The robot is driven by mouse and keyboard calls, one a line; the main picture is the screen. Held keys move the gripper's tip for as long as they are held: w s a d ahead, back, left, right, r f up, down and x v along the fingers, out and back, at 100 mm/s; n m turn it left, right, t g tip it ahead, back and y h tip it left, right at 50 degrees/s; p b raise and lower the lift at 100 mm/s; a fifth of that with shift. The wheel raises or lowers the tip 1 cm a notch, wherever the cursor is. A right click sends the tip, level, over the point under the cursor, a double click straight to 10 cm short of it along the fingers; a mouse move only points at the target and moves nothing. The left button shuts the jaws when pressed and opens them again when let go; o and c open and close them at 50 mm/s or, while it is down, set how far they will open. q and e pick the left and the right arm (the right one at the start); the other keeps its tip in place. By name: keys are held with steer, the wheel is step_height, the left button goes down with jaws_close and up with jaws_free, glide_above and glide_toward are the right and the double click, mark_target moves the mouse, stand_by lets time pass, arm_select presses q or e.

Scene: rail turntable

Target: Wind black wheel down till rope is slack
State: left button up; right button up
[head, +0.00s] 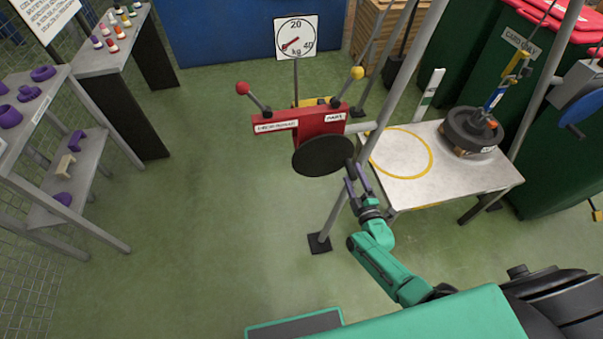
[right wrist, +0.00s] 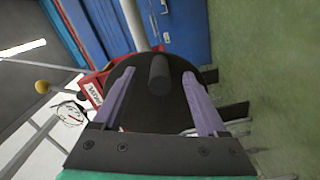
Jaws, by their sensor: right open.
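The black wheel (head: 322,156) is a flat disc on the front of a red winch box (head: 310,124). In the right wrist view the wheel (right wrist: 188,82) shows a short black handle (right wrist: 160,73) sticking out toward me. My right gripper (head: 358,178) is at the wheel's right edge. Its purple fingers (right wrist: 160,92) are open, one on each side of the handle; whether they touch it I cannot tell. A dark round weight (head: 468,130) sits on the white table, with a yellow and blue hook (head: 497,92) above it. The rope's tension is unclear. My left gripper is out of view.
Red and yellow ball levers rise from the winch box. A dial (head: 296,37) marked in kg stands behind. A slanted grey post runs close beside my right gripper. The white table (head: 405,186) has a yellow ring. Shelves stand left; the middle floor is clear.

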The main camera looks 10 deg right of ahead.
steer(key=s+p, duration=0.2)
steer(key=s, duration=0.4)
steer(key=shift+s, duration=0.15)
stand_by(0.3)
